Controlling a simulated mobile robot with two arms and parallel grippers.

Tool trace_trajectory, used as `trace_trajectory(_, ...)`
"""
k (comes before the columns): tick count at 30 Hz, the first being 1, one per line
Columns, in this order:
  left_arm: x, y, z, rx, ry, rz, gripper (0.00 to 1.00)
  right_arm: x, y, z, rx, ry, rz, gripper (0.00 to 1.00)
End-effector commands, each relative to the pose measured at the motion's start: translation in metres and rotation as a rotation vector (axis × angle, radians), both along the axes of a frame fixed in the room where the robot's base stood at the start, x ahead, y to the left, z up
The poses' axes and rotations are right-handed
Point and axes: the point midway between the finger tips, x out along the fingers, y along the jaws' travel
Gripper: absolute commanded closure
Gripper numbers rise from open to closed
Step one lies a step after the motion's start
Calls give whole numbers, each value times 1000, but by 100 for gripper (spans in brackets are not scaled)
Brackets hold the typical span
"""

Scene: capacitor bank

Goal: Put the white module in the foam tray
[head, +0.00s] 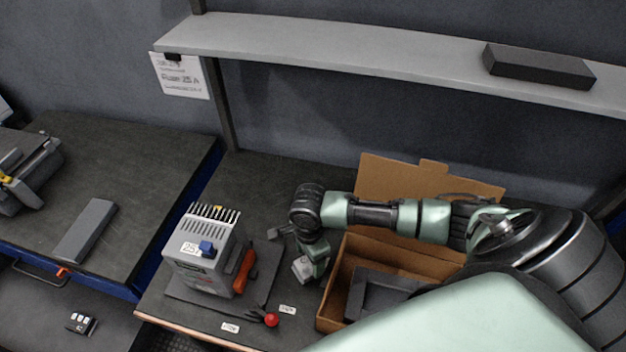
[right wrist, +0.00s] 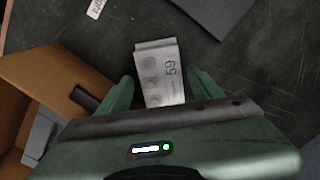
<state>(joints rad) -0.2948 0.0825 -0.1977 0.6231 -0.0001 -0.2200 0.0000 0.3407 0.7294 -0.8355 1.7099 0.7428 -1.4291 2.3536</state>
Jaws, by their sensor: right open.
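The white module (head: 301,268) is a small pale block on the bench, left of the open cardboard box. A dark grey foam tray (head: 362,298) lies inside the box, partly hidden by my arm. My left gripper is not in view.
The cardboard box (head: 333,301) has its lid flap up. A grey device (head: 196,272) with a blue part stands on a dark mat to the left, with a red-handled tool (head: 244,270) beside it. A red-knobbed tool (head: 271,320) lies in front. A shelf (head: 330,45) runs above.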

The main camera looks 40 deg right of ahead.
Motion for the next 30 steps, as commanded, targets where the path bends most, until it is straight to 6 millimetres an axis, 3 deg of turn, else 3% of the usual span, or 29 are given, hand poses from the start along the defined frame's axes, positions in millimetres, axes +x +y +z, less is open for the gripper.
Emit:
trace_trajectory(6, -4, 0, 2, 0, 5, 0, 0, 0, 0, -23, -1, -1, 1, 35)
trace_trajectory(13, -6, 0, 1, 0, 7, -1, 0, 0, 0, -24, 0, -2, 2, 35)
trace_trajectory(14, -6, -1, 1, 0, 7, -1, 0, 0, 0, -24, 0, -2, 2, 40)
trace_trajectory(20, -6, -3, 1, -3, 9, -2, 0, 0, 0, -24, -1, -1, 2, 96)
trace_trajectory(21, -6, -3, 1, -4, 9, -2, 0, 0, 0, -24, -1, -1, 2, 100)
trace_trajectory(30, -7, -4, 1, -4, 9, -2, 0, 1, 0, -21, 0, -3, 2, 100)
